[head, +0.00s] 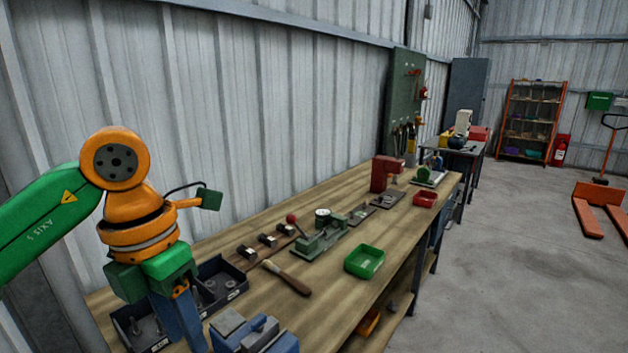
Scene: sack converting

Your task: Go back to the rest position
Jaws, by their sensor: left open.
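My left arm comes in from the left, green with an orange wrist. Its left gripper (181,322) points down over the near left end of the wooden workbench (335,258). The gripper is open, and I see nothing held in it. The fingertips are partly cut off or hard to make out at the lower edge. Dark bins (222,279) lie close behind and beside the gripper, which hides part of them. My right gripper is not in view.
A blue vise-like block (262,338) sits right of the gripper. A brush (288,278), a green tray (364,261), a green fixture with a red knob (320,236) and a red press (384,174) stand along the bench. A corrugated wall runs behind. The concrete floor at right is mostly clear.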

